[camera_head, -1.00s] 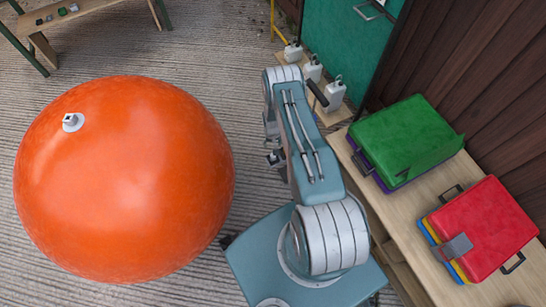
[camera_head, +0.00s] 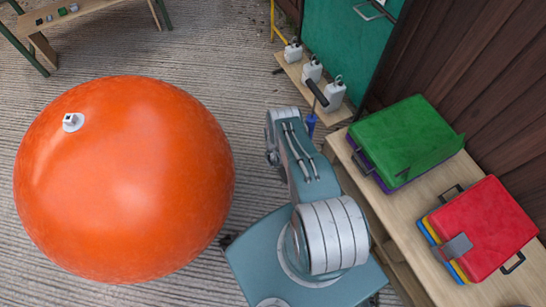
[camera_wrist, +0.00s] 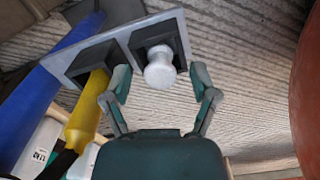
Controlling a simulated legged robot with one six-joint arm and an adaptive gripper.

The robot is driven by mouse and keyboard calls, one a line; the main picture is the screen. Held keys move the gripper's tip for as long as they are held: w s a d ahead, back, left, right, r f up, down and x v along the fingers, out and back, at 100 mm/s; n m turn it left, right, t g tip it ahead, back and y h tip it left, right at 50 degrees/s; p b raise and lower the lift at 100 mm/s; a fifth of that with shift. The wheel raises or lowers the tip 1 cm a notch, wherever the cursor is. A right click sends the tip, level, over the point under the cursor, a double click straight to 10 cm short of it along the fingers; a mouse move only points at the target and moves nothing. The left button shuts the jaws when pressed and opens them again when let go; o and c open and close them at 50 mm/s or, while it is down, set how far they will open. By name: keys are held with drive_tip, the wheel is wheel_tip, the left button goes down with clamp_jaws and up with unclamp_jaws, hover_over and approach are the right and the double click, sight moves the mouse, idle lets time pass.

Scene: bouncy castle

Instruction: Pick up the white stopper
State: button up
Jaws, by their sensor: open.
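A white stopper (camera_wrist: 160,70) with a rounded knob shows in the wrist view, seated in a black square holder on a grey rack (camera_wrist: 118,36). My gripper (camera_wrist: 160,84) is open, with one finger to the left and one to the right of the stopper's lower end. I cannot tell whether either finger touches it. In the head view my gripper is hidden by my arm, and I cannot make out this stopper there. A small whitish fitting (camera_head: 73,122) sits on the large orange ball (camera_head: 125,190).
A yellow tool (camera_wrist: 88,108) stands in the rack's other holder, beside a blue one (camera_wrist: 40,105). White jugs (camera_head: 335,92) stand on a low shelf. Green (camera_head: 405,140) and red (camera_head: 482,228) cases lie on the wooden bench (camera_head: 400,225) at right.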

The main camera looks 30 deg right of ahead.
drive_tip(key=shift+f, duration=0.3)
drive_tip(key=c, duration=0.9)
